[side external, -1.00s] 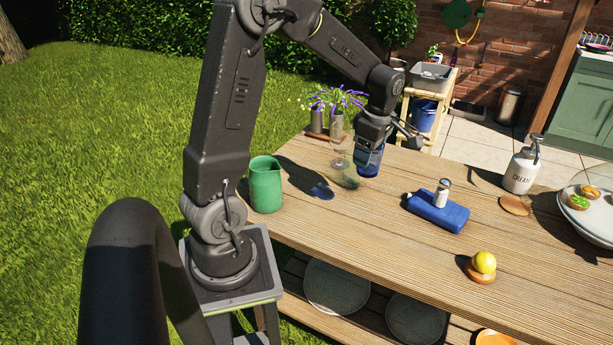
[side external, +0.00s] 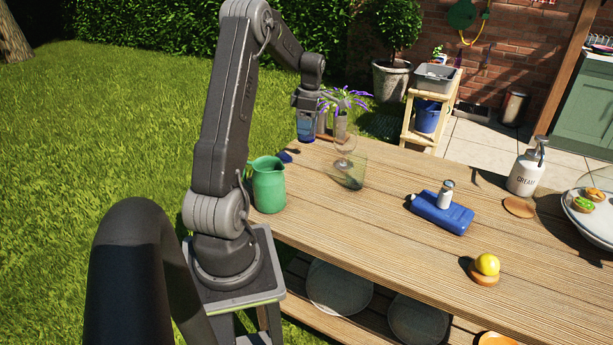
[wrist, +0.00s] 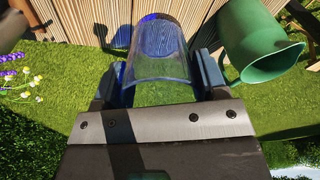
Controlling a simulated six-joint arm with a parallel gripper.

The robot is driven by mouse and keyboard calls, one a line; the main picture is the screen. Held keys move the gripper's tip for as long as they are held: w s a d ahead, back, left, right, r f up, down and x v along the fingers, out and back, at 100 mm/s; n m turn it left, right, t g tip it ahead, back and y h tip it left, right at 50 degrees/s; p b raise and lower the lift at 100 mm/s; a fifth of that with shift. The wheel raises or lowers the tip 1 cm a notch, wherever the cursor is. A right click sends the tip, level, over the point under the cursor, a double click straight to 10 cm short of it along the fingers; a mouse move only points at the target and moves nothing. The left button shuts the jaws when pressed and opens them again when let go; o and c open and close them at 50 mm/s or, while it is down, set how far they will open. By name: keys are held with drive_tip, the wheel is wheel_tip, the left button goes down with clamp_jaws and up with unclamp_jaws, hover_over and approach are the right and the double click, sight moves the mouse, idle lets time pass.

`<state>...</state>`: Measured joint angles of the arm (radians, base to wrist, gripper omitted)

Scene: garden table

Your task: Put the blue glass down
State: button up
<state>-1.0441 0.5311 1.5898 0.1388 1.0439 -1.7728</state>
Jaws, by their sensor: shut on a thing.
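The blue glass (side external: 305,131) is upright in my gripper (side external: 306,108), at the far left end of the wooden table (side external: 390,205). My gripper is shut on its sides. Its base looks a little above the tabletop, with its shadow to the lower left and apart from it. In the wrist view the blue glass (wrist: 157,48) sits between the two fingers of my gripper (wrist: 155,78), over the planks and grass.
A green jug (side external: 268,186) stands nearer on the left edge. Purple flowers (side external: 345,100) are close behind.

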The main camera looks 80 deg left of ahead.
wheel_tip(320, 180, down, 13)
idle(0.6)
drive_tip(key=o, duration=1)
drive_tip(key=shift+f, duration=0.15)
